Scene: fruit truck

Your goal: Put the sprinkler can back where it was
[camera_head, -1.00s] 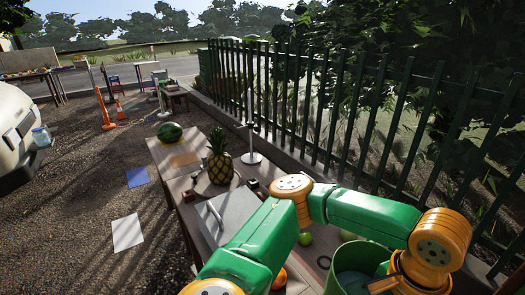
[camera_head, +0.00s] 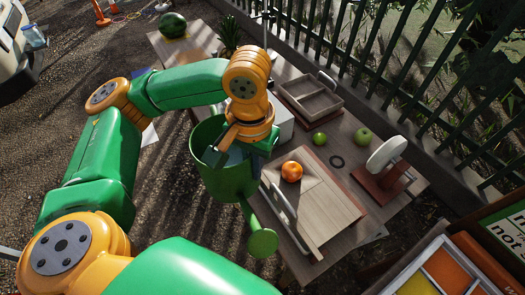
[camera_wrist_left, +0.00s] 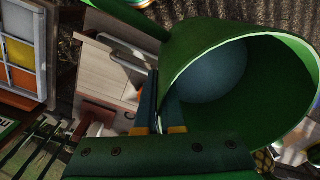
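The green sprinkler can (camera_head: 226,182) hangs from my left gripper (camera_head: 232,150) near the front edge of the wooden table, its open top up and its spout with a round head (camera_head: 262,242) pointing down in the picture. In the left wrist view the can's wall and open mouth (camera_wrist_left: 195,62) fill the right half. The left gripper's fingers (camera_wrist_left: 162,118) close on the can's rim; the contact is partly hidden. The can covers part of the table edge, so its height above it is hard to judge. My right gripper is not in view.
A fence (camera_head: 400,80) runs behind.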

